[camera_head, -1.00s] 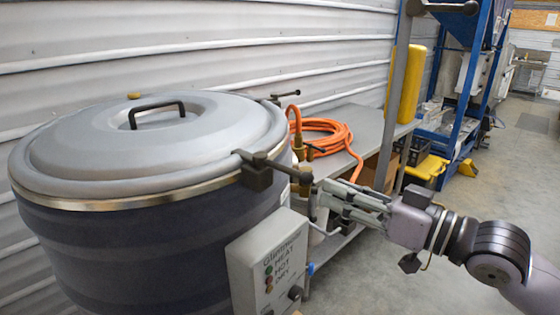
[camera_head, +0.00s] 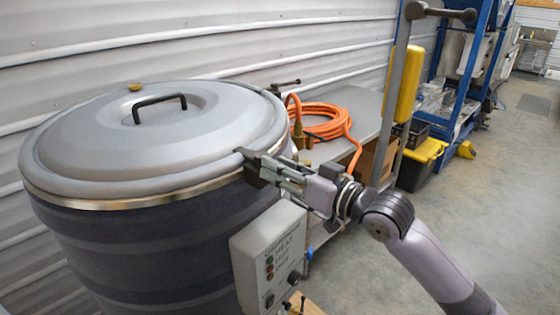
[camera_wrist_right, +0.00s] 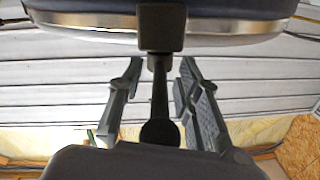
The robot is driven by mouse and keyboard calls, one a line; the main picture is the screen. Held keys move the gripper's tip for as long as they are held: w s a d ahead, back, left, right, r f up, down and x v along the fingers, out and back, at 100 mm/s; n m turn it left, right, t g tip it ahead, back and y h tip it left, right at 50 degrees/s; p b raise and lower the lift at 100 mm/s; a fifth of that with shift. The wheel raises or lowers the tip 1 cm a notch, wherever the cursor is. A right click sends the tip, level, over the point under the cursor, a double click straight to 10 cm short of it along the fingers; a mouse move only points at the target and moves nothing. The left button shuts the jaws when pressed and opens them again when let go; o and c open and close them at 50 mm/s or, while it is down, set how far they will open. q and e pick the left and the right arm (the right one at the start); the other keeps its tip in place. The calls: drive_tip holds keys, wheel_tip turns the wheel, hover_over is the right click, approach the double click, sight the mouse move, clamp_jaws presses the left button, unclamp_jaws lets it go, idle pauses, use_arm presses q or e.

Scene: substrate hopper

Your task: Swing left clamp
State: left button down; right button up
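A large dark drum (camera_head: 140,250) with a round grey lid (camera_head: 90,150) stands at the left in the head view. A dark clamp (camera_head: 252,158) sits on the lid's near right rim; its block (camera_wrist_right: 160,28) and handle (camera_wrist_right: 160,95) show in the right wrist view. A second clamp (camera_head: 284,86) is on the far right rim. My right gripper (camera_head: 272,170) is at the near clamp. In the right wrist view my right gripper's (camera_wrist_right: 160,75) fingers stand apart either side of the handle, with gaps visible. My left gripper is out of view.
A control box (camera_head: 268,255) with indicator lights hangs on the drum below my right gripper. A grey bench (camera_head: 355,105) with a coiled orange hose (camera_head: 325,122) stands behind. A grey post (camera_head: 396,85) rises beyond the gripper. Open floor (camera_head: 480,225) lies to the right.

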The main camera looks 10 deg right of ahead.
drive_tip(key=shift+c, duration=0.2)
clamp_jaws()
idle(0.3)
idle(0.5)
